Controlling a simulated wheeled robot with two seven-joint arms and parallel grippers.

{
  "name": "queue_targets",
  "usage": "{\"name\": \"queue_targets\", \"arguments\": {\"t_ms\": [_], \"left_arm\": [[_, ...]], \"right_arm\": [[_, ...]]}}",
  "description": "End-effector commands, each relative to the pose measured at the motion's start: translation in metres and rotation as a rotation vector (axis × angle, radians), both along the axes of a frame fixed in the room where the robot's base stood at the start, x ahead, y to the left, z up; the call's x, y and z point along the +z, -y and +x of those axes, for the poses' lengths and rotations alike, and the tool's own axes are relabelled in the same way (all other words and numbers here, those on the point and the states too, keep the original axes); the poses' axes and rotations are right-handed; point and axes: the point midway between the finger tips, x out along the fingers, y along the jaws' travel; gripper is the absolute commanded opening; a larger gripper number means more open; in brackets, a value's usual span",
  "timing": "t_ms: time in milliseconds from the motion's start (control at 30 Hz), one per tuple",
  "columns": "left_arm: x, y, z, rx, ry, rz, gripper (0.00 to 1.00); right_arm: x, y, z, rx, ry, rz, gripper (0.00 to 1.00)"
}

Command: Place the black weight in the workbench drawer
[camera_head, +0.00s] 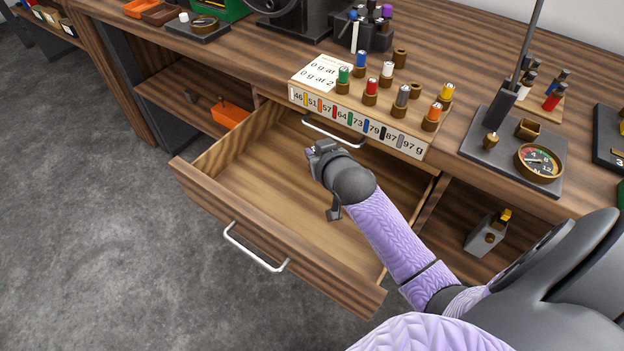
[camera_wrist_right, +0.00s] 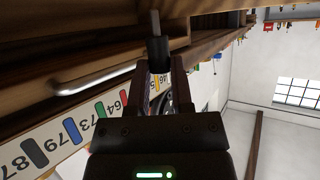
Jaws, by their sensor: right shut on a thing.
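The workbench drawer (camera_head: 232,226) is pulled out, and its visible wooden floor is bare. My right gripper (camera_head: 318,149) is over the inside of the open drawer, toward its back. In the right wrist view, this gripper (camera_wrist_right: 156,68) is shut on the black weight (camera_wrist_right: 159,52), a dark body with a grey stem. The weight is held at the fingertips; I cannot make it out clearly in the head view. My left gripper is not in view.
A numbered weight rack (camera_head: 352,122) with several coloured weights stands at the bench edge behind the drawer. A metal handle (camera_head: 333,134) is just below it. A dial gauge (camera_head: 539,162) stands on the bench at right. An orange bin (camera_head: 230,115) sits on the shelf at left.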

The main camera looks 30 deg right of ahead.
Motion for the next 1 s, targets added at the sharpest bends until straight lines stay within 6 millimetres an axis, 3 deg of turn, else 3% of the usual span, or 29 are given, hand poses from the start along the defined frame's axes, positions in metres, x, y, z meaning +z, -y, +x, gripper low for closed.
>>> {"name": "queue_targets", "arguments": {"t_ms": [33, 300, 500, 1000], "left_arm": [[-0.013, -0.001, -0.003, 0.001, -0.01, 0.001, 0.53], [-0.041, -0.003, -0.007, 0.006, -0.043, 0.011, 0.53], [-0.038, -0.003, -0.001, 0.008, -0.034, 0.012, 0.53], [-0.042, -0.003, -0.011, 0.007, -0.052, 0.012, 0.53]], "right_arm": [[-0.02, 0.0, 0.0, 0.0, -0.005, 0.001, 0.0], [-0.069, -0.001, 0.0, 0.0, -0.003, 0.001, 0.0], [-0.063, 0.0, 0.0, 0.0, 0.001, 0.0, 0.0], [-0.075, 0.0, 0.0, 0.0, 0.001, -0.001, 0.0]]}}
